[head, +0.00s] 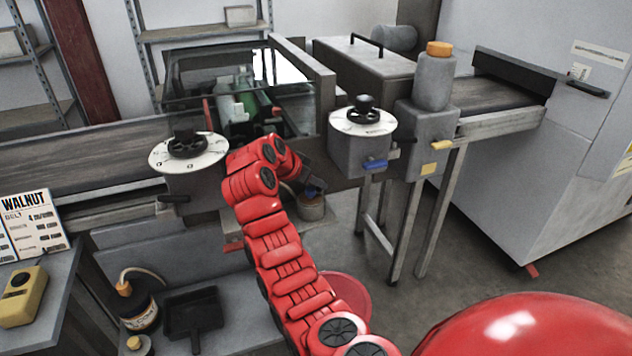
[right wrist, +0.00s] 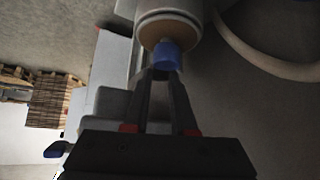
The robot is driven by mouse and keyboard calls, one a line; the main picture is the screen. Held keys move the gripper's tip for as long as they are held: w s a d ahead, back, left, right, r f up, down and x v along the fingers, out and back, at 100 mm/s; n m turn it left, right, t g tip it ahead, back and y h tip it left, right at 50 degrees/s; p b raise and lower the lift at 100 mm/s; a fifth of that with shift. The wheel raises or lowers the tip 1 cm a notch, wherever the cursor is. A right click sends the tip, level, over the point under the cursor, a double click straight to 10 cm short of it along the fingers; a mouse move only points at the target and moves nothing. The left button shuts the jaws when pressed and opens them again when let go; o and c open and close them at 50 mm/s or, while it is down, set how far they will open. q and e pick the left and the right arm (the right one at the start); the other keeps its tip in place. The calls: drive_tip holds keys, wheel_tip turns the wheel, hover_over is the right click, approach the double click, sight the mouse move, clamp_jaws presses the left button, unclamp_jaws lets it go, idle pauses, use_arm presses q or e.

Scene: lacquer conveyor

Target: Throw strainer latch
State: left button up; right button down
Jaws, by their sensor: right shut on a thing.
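The strainer (head: 312,207) is a small grey cylinder low under the conveyor frame, partly behind my right gripper. In the right wrist view what looks like the strainer (right wrist: 168,22) is a pale cylinder with a tan ring. A blue latch (right wrist: 166,57) sticks out from it. My right gripper (right wrist: 160,74) is shut on this blue latch at its fingertips. In the head view my right gripper (head: 312,184) is small and dark, beside the strainer, with a bit of blue at its tips. My left gripper is not in view.
Dial boxes stand left (head: 188,158) and right (head: 362,135) of my right arm; the right one has a blue lever (head: 375,164). A pale hose (right wrist: 265,60) curves beside the strainer. A red bucket (head: 345,292) is behind my arm. A dark dustpan (head: 192,312) lies at lower left.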

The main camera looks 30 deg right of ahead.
drive_tip(key=shift+s+d+r+n+t+p, duration=0.1)
drive_tip(key=shift+s+n+t+p, duration=0.1)
drive_tip(key=shift+n+t, duration=0.15)
drive_tip(key=shift+s+d+n+t+p, duration=0.1)
drive_tip(key=shift+n+t+p, duration=0.15)
drive_tip(key=shift+n, duration=0.1)
drive_tip(key=shift+s+d+n+t+y+p, duration=0.25)
drive_tip(key=shift+d+n+t+y+p, duration=0.2)
drive_tip(key=shift+n+t, duration=0.4)
drive_tip(key=shift+s+d+n+t+y+p, duration=0.1)
drive_tip(key=shift+d+n+t+y, duration=0.2)
drive_tip(key=shift+n, duration=0.4)
drive_tip(key=shift+s+d+n+t+y+p, duration=0.15)
drive_tip(key=shift+n+t+y, duration=0.2)
drive_tip(key=shift+n, duration=0.3)
drive_tip(key=shift+w+d+n+t+y+p, duration=0.1)
drive_tip(key=shift+d+n+t+y, duration=0.2)
drive_tip(key=shift+n, duration=0.4)
drive_tip(key=c, duration=0.7)
unclamp_jaws()
drive_tip(key=shift+c, duration=0.2)
